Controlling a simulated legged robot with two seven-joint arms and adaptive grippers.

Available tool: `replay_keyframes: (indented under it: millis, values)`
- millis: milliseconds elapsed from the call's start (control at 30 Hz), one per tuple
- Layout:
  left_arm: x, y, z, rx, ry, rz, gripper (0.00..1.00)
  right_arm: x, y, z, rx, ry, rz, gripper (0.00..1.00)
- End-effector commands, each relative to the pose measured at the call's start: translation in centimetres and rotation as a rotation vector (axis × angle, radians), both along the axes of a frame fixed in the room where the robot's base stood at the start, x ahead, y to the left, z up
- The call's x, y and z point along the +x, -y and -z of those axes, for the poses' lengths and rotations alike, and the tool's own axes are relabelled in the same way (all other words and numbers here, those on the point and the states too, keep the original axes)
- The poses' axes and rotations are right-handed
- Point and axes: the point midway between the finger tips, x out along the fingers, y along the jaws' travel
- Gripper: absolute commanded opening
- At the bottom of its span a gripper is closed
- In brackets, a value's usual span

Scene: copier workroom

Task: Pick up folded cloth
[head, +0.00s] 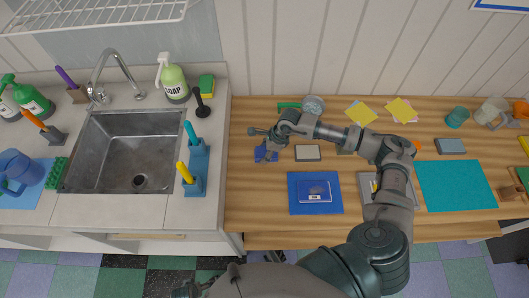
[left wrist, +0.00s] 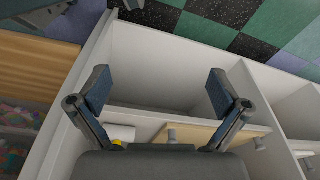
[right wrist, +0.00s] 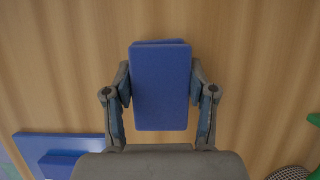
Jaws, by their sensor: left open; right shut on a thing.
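A blue folded cloth (right wrist: 161,88) fills the middle of the right wrist view, with a second layer edge showing at its top. My right gripper (right wrist: 162,95) has one finger on each side of it and is shut on it. In the head view the right gripper (head: 266,143) is over the left part of the wooden counter, and the blue cloth (head: 264,154) shows partly below it. I cannot tell how far the cloth is above the wood. My left gripper (left wrist: 158,95) is open and empty in the left wrist view, above an open white cabinet.
A blue mat (head: 296,205) with a blue-and-white item lies in front of the right gripper. A small pale-topped block (head: 307,152) is close to its right. A teal mat (head: 455,186) lies farther right. The sink (head: 135,150) is at left.

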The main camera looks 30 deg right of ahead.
Motion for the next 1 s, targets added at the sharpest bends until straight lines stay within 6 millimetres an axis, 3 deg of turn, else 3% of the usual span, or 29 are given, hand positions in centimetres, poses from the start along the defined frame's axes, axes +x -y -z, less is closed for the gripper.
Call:
replay_keyframes:
  millis: [267,567,800,1000]
  values:
    - [-0.1,-0.1,0.2,0.001,-0.002,0.000,1.00,0.0,0.0,-3.7,0.000,0.005,-0.001,0.27]
    - [-0.5,-0.2,0.8,0.003,-0.012,0.001,1.00,-5.8,3.5,-4.2,-0.004,0.000,0.002,0.27]
    - [0.3,0.0,0.0,0.000,0.005,0.001,1.00,-10.4,6.1,-4.7,-0.003,-0.001,0.000,0.27]
    - [0.4,0.1,-0.5,-0.001,0.008,0.001,1.00,-12.7,7.3,-5.1,-0.002,0.000,-0.001,0.27]
